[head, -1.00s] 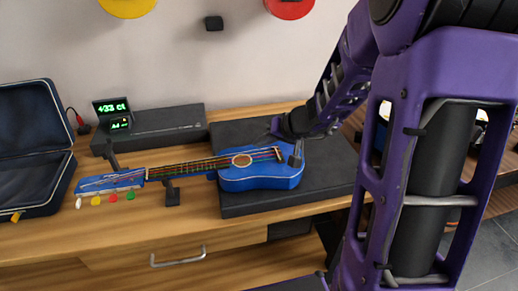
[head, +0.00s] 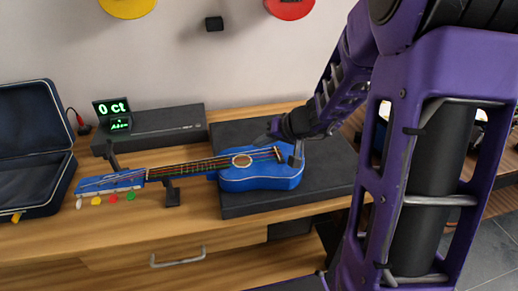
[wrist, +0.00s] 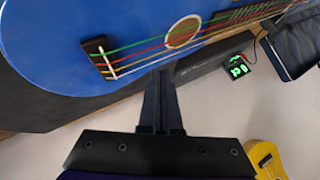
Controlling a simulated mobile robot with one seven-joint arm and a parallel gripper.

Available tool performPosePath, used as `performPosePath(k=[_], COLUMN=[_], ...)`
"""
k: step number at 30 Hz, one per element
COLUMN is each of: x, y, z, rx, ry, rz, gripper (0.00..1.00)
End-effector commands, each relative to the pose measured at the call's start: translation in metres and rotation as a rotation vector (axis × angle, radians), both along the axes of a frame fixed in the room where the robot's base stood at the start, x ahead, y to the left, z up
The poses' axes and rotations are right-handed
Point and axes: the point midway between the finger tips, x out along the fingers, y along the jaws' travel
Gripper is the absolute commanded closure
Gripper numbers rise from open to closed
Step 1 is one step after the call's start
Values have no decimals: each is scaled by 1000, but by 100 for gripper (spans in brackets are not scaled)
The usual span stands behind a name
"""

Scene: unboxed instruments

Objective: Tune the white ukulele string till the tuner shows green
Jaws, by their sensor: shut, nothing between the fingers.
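The blue ukulele (head: 262,177) lies with its body on a dark grey pad and its neck to the left. Its white peg (head: 80,203) is the leftmost peg, beside yellow, red and green ones. The tuner (head: 112,108) at the back left reads "0 Ct" in green, with a smaller line below. My gripper (wrist: 160,76) is shut and empty beside the strings, between bridge and sound hole. Contact cannot be told.
The tuner sits by a long black box (head: 165,125) along the wall. A black stand (head: 172,192) supports the neck. An open dark blue case (head: 30,150) is at the left. The wooden desk front (head: 110,240) is clear.

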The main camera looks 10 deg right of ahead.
Motion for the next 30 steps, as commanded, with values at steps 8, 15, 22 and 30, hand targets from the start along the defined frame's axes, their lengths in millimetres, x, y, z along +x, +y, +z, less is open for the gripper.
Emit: performPosePath(k=[8, 15, 22, 30], x=[0, 0, 0, 0], y=[0, 0, 0, 0], z=[8, 12, 36, 57], rx=[-1, -1, -2, -3], ry=[0, -2, -3, -1], rz=[1, 1, 1, 2], gripper=[100, 100, 100, 100])
